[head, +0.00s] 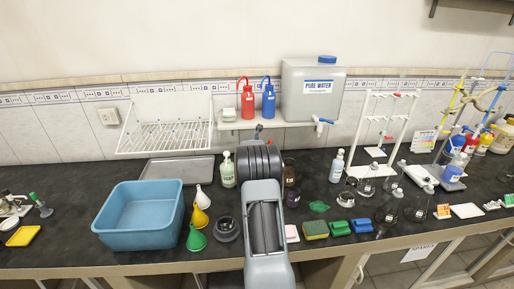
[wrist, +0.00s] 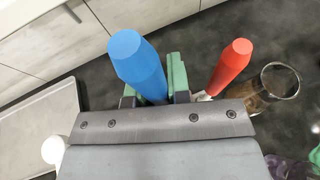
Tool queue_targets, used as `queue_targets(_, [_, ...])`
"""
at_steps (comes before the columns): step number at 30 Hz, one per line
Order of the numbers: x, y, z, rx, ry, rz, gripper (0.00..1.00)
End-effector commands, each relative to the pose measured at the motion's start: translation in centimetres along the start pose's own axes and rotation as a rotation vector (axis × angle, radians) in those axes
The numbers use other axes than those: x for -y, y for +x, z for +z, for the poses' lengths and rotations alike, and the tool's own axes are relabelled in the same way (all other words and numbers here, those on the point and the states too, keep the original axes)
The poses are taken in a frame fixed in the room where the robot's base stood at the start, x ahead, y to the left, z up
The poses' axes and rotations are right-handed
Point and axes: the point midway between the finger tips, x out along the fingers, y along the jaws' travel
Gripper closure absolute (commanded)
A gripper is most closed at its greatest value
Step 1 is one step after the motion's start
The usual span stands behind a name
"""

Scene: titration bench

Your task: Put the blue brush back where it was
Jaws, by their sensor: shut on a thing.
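The blue brush (wrist: 140,62) is between the green fingers of my gripper (wrist: 153,88) in the wrist view, its blue handle pointing up and away from the palm. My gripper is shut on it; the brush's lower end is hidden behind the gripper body.
A brown glass beaker (wrist: 279,82) is close at the right in the wrist view. A grey tray (head: 178,168), a blue basin (head: 137,238) and a green-labelled bottle (head: 228,170) are left of my arm. Sponges (head: 315,230) and flasks crowd the right.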

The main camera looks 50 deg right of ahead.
Motion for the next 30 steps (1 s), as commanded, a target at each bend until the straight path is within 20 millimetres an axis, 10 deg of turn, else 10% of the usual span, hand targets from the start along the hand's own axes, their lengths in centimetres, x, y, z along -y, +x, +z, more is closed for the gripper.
queue_targets(18, [0.01,0.31,-0.87,0.001,0.001,0.000,1.00])
queue_targets(19, [0.02,0.28,-0.78,0.001,0.001,0.000,0.81])
queue_targets(30, [0.03,0.28,-0.78,0.000,0.001,0.000,0.53])
